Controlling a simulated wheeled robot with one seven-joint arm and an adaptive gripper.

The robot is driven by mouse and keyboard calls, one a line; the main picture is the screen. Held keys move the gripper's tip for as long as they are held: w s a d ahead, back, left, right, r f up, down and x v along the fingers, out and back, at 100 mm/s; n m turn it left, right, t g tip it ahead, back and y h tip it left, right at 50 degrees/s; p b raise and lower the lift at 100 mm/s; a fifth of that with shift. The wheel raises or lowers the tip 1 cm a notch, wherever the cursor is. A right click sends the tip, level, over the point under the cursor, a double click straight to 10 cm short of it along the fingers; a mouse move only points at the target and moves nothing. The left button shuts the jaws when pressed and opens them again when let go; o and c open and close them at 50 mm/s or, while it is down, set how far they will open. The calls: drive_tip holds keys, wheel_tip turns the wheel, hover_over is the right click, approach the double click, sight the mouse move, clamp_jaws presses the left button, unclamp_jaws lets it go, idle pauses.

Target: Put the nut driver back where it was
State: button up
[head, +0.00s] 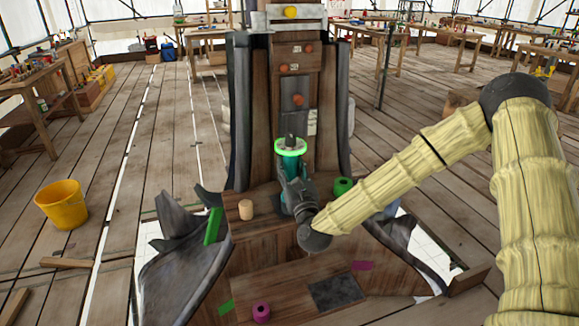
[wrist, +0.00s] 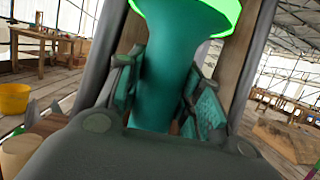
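A teal, upright tool with a bright green ring near its top and a dark tip above (head: 290,163) is at the middle of the wooden stand; I take it to be the nut driver. In the wrist view its teal body (wrist: 162,85) fills the middle and flares towards the green ring. My gripper (head: 293,190) is at the tool's body, below the ring. In the wrist view my gripper's fingers (wrist: 165,95) lie on both sides of the body and appear closed against it. The tool's lower end is largely hidden by my gripper.
A tan wooden peg (head: 246,209) stands left of the tool and a green ring-shaped piece (head: 343,186) right of it. A tall dark wooden column (head: 297,97) rises behind. A magenta piece (head: 261,312) sits at the front. A yellow bucket (head: 61,204) stands on the floor at left.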

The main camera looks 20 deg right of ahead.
drive_tip(key=o, duration=0.4)
drive_tip(key=shift+c, duration=0.2)
